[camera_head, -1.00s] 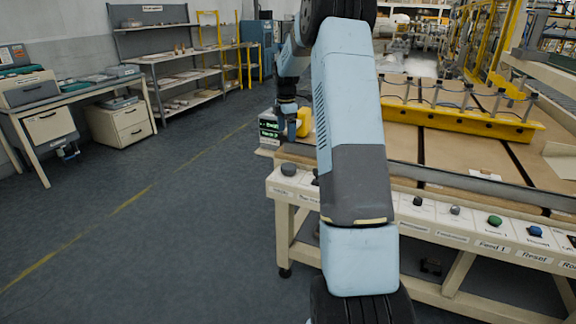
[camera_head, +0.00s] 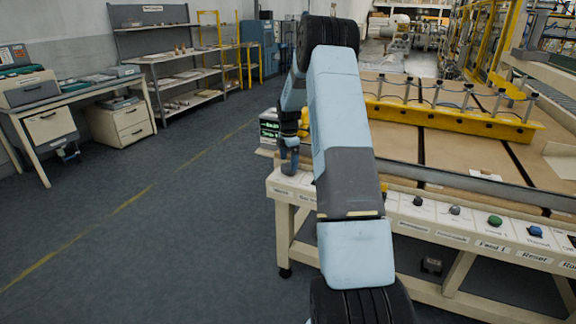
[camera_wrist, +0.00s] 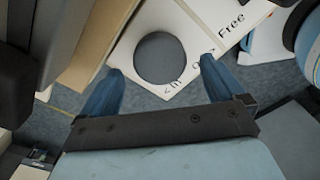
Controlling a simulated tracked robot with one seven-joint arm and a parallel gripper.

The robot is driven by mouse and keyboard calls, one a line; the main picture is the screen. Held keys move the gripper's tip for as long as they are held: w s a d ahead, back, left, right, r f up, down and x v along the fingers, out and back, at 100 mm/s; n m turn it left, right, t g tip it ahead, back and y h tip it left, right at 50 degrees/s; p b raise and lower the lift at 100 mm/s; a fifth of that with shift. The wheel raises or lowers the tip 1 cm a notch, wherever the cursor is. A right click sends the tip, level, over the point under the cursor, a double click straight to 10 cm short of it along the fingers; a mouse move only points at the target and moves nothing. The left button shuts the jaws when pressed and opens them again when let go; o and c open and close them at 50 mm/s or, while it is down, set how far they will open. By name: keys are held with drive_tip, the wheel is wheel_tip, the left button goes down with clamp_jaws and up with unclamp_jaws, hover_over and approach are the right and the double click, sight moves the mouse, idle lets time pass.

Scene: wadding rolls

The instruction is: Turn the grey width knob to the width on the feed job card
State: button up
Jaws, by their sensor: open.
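A round dark grey knob (camera_wrist: 160,58) sits on the cream control panel (camera_wrist: 207,22), near its corner, in the wrist view. Printed words beside it include "Free" and "In"; the rest is partly hidden. My gripper (camera_wrist: 161,68) is open, its two blue fingers pointing at the knob, one on each side in this view. I cannot tell whether they touch it. No card with a readable width shows.
More controls line the panel to the right, including a green button (camera_head: 495,221) and a blue one (camera_head: 534,231). A box with green displays (camera_head: 269,130) stands behind my gripper. A yellow bar (camera_head: 450,118) crosses the table. The floor at left is clear.

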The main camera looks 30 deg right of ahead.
drive_tip(key=shift+f, duration=1.25)
drive_tip(key=c, duration=1)
drive_tip(key=shift+a, duration=0.1)
drive_tip(key=shift+c, duration=0.2)
